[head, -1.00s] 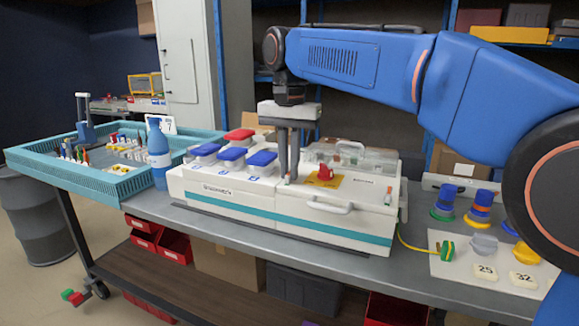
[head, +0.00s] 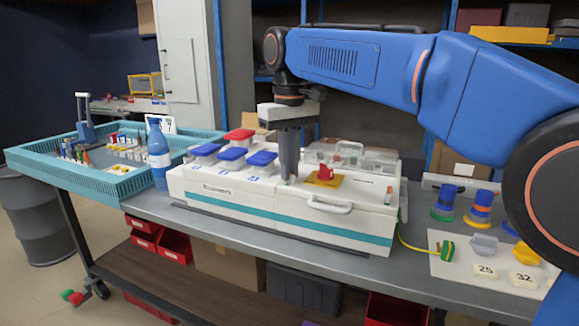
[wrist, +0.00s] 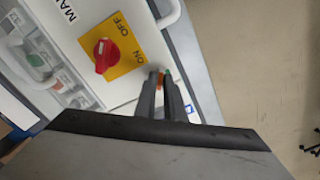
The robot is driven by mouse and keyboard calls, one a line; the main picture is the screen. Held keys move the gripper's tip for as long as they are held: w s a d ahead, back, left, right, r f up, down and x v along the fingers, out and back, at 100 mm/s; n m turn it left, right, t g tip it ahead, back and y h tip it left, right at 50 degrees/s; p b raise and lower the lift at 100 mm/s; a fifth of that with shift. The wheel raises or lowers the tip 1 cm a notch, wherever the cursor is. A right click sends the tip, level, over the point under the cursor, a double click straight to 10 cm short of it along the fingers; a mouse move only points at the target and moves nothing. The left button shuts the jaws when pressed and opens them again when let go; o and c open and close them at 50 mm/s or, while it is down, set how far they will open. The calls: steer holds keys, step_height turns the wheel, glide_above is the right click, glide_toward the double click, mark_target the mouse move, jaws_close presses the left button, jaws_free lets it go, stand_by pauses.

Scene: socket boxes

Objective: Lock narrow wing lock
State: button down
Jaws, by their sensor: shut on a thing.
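My gripper (head: 288,181) points down at the white box top, just left of the red knob, and is shut on the narrow wing lock. In the wrist view, the fingertips (wrist: 162,80) are close together at the box's front edge. The lock itself is almost wholly hidden between them. A small orange mark (wrist: 160,79) and a green mark (wrist: 168,75) show at the fingertips. I cannot tell which way the wing points. Another small fitting with orange and green marks (head: 388,195) sits at the box's front right.
The red knob (head: 325,173) on its yellow plate stands close beside my fingers; the wrist view shows it (wrist: 103,57) with ON and OFF labels. Blue-lidded and red-lidded sockets lie left. A white handle (head: 330,205) juts from the box front. A blue bottle (head: 158,155) stands farther left.

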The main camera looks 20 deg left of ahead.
steer(key=n, duration=0.6)
steer(key=shift+n, duration=0.4)
stand_by(0.4)
steer(key=c, duration=1.8)
jaws_free()
steer(key=shift+c, duration=0.2)
step_height(320, 180, up, 12)
